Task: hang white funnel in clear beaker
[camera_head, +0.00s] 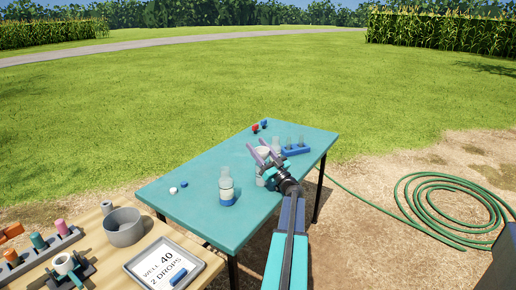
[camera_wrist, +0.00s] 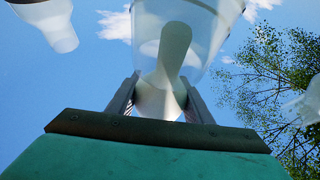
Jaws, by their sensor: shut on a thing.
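My gripper (camera_head: 258,147) is over the right part of the teal table and is shut on a white piece that looks like the white funnel (camera_head: 263,152). In the wrist view, the white funnel (camera_wrist: 160,100) sits between the fingertips (camera_wrist: 160,84). A clear beaker (camera_wrist: 212,25) fills the top middle of that view, with a rounded white shape showing in or through it. Whether the funnel rests on the beaker's rim cannot be told. In the head view, the beaker is partly hidden by my gripper.
A clear bottle with a blue lower part (camera_head: 227,190) stands left of my gripper. A blue rack (camera_head: 296,150) with clear vials is behind right. Small red and blue pieces (camera_head: 255,128) lie at the back. A wooden table (camera_head: 97,237) with a grey bowl (camera_head: 124,230) is front left.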

